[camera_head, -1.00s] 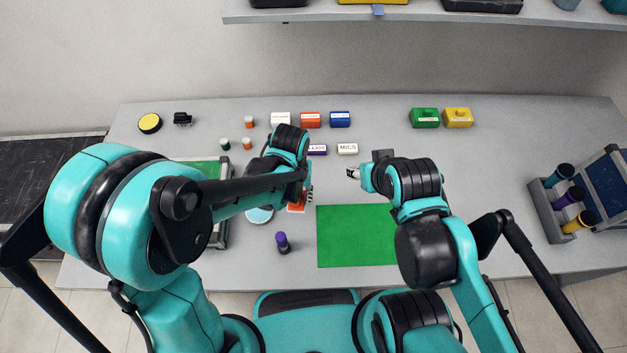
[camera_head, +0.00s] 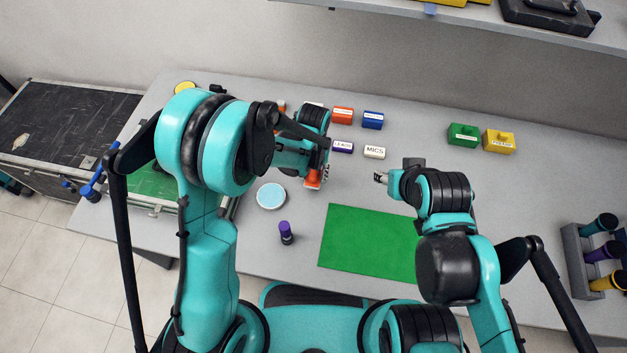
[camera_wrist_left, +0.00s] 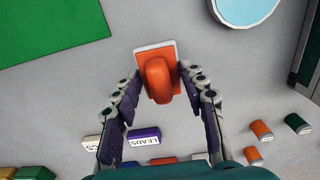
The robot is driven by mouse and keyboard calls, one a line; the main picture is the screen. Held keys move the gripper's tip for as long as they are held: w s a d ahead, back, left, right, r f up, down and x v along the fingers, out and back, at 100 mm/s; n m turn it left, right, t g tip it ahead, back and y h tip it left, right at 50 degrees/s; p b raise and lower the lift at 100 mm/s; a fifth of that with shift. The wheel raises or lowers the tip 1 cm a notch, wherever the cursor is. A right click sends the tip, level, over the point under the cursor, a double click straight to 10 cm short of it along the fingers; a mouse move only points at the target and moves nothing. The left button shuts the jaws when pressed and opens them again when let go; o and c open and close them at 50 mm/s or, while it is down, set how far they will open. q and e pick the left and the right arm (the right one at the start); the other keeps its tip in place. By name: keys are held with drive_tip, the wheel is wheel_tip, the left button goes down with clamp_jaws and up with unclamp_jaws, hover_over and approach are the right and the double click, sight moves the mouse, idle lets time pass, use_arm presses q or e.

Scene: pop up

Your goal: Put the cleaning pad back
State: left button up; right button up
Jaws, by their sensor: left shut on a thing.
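The orange cleaning pad (camera_head: 313,179), with a raised handle and a pale-edged base, is partly hidden by my left gripper (camera_head: 321,178) in the head view. In the left wrist view, the pad (camera_wrist_left: 158,75) sits between the two fingers of my left gripper (camera_wrist_left: 160,82), which is shut on its handle. I cannot tell whether the base touches the table. My right gripper (camera_head: 380,177) is over the table, right of the left one. Its fingers are too small to read.
A light-blue disc (camera_head: 271,196) and a purple-capped bottle (camera_head: 286,233) stand nearby. A green mat (camera_head: 368,243) lies at the front. Labelled LEADS (camera_head: 342,147) and MICS (camera_head: 375,152) blocks are behind. A shelf (camera_head: 480,30) hangs above.

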sight(314, 180)
use_arm(q)
wheel_tip(314, 180, down, 4)
drive_tip(key=shift+f+b, duration=0.1)
drive_tip(key=shift+b, duration=0.7)
drive_tip(key=o, duration=1.2)
